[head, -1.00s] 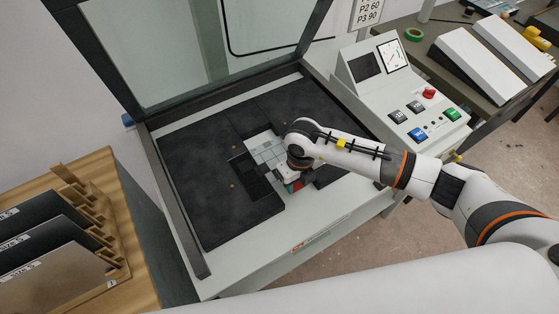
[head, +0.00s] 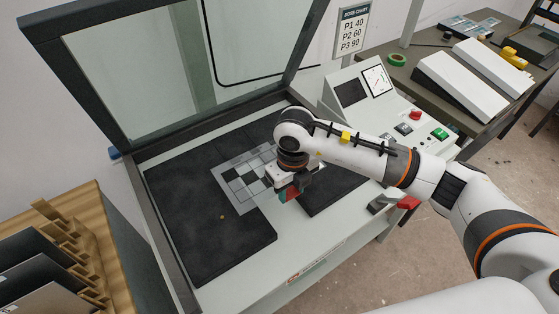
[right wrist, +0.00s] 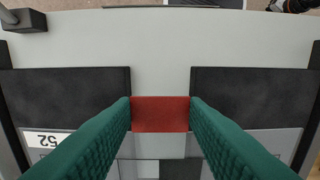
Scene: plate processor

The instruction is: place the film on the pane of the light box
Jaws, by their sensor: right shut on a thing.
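The light box (head: 235,276) is a pale cabinet with its lid raised. Dark mats (head: 190,225) cover much of its top on both sides of a gap. The film (head: 240,177), a grey sheet with a checker pattern, shows over the gap and the left mat's edge; my arm hides its right part. My right gripper (head: 290,192) is low over the front of the gap. In the right wrist view its green fingers are shut on a red piece (right wrist: 160,114), seemingly the film's tab. The film (right wrist: 262,143) shows below it. I cannot tell if the film touches the pane. My left gripper is out of view.
The raised glass lid (head: 170,80) stands behind the light box. A control panel (head: 385,100) with coloured buttons is to the right. A wooden rack (head: 75,235) with dark plates is at the left. A side table (head: 440,50) holds white wedge-shaped units.

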